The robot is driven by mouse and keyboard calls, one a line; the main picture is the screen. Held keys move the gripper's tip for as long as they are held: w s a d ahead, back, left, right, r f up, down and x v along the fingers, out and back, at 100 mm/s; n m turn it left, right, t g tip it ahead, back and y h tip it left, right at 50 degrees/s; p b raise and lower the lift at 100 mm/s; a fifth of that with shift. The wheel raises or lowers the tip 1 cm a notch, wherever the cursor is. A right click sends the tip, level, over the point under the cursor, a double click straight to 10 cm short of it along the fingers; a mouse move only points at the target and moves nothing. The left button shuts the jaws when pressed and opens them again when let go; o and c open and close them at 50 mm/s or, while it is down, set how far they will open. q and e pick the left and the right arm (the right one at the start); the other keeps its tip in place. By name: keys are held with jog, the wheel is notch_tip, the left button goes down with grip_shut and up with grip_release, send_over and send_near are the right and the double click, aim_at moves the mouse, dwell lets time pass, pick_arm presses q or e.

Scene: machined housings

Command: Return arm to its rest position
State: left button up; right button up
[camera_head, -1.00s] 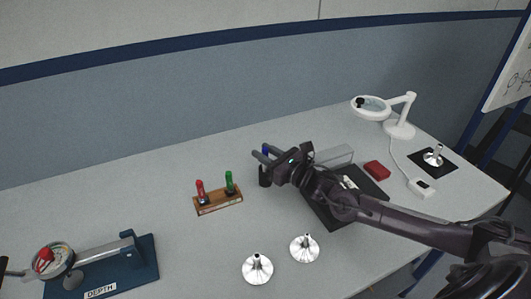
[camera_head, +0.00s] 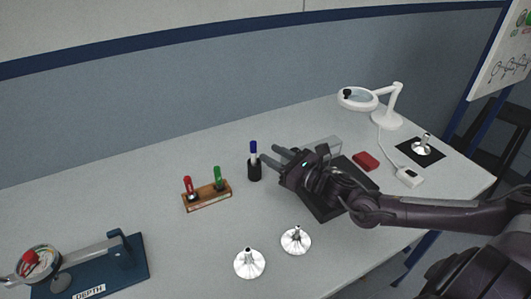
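My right arm reaches in from the right edge over the table (camera_head: 140,195). My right gripper (camera_head: 276,155) is above the table, just right of a black holder (camera_head: 254,170) with a blue-capped marker (camera_head: 253,150). Its two fingers look apart with nothing visible between them. The gripper and forearm hide part of a dark tray (camera_head: 322,207) and a grey block (camera_head: 325,147). My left gripper is not clearly seen.
A wooden stand (camera_head: 207,197) holds a red and a green marker. Two silver housings (camera_head: 249,263) (camera_head: 295,240) stand in front. A depth gauge on a blue base (camera_head: 125,262) is at left. A magnifier lamp (camera_head: 388,112), red block (camera_head: 366,161) and third housing on a black mat (camera_head: 404,148) are at right.

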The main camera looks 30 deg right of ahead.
jog(key=shift+s, duration=0.3)
jog(key=shift+r, duration=0.1)
